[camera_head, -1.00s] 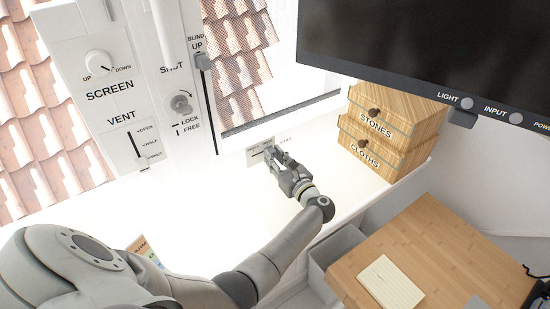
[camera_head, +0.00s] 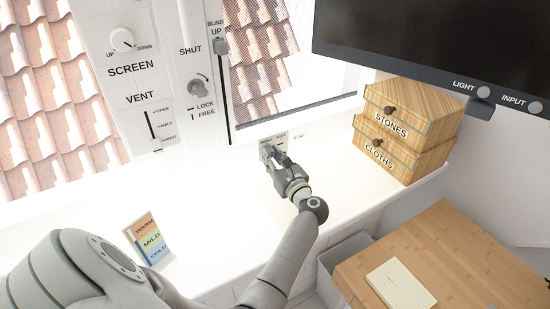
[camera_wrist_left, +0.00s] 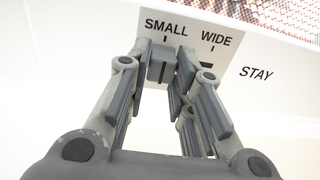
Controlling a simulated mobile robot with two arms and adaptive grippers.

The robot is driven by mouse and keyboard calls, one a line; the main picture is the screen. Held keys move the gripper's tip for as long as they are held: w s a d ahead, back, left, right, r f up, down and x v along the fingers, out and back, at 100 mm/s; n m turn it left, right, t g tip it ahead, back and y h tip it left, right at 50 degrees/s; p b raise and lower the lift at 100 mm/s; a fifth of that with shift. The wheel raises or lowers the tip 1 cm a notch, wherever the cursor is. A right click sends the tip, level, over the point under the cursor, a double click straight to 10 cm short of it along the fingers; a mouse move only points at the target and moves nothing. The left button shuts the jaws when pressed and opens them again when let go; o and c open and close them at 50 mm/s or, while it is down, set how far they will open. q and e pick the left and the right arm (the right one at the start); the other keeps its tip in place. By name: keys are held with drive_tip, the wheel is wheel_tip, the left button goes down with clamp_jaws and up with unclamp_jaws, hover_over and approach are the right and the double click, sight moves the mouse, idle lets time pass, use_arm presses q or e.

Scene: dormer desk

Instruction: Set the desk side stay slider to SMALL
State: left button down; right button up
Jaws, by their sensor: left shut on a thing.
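The stay slider's pale plate (camera_head: 282,137) is on the white wall under the window. In the left wrist view, the plate (camera_wrist_left: 188,22) reads SMALL at left and WIDE at right, with STAY beside it. The grey slider knob (camera_wrist_left: 161,66) sits below the SMALL tick. A dark part of the slot (camera_wrist_left: 207,65) shows under WIDE. My left gripper (camera_head: 272,153) is shut on the knob; its fingers (camera_wrist_left: 164,78) hide part of it. My right gripper is not in view.
Wooden drawers marked STONES and CLOTHS (camera_head: 407,131) stand right of the plate. A monitor (camera_head: 430,45) hangs above them. A WARM/MILD/COLD card (camera_head: 150,242) stands at lower left. A wooden desktop (camera_head: 440,260) with a notepad (camera_head: 400,284) is at lower right. The white sill between is clear.

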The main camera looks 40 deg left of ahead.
use_arm(q)
drive_tip(key=c, duration=1.3)
unclamp_jaws()
drive_tip(key=shift+s+a, duration=0.2)
drive_tip(key=shift+o, duration=0.2)
